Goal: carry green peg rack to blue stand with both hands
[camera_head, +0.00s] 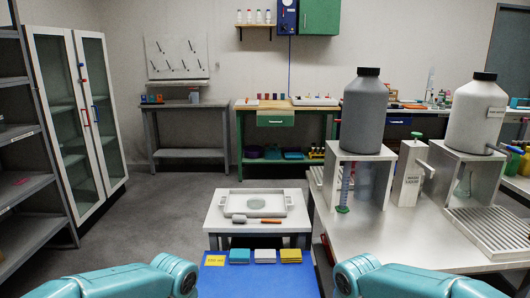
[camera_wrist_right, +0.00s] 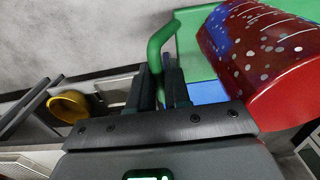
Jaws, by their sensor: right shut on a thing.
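In the right wrist view a green bent handle (camera_wrist_right: 155,48) passes between the dark fingers of my right gripper (camera_wrist_right: 158,78), which is shut on it. A green panel (camera_wrist_right: 190,48) is beside the handle, likely part of the green peg rack; most of the rack is out of view. A rounded red and blue speckled piece (camera_wrist_right: 262,65) is at the right, in front of the green panel. My left gripper is out of view. In the head view a blue surface (camera_head: 225,288), perhaps the blue stand, is at the bottom centre, with a yellow label on it.
Three small blocks, blue (camera_head: 239,256), white (camera_head: 264,256) and yellow (camera_head: 290,256), lie along the blue surface. Behind it a white table bears a tray (camera_head: 291,198) and a hammer-like tool (camera_head: 257,222). A large grey bench (camera_head: 420,245) with bottles is at the right. Open floor is at the left.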

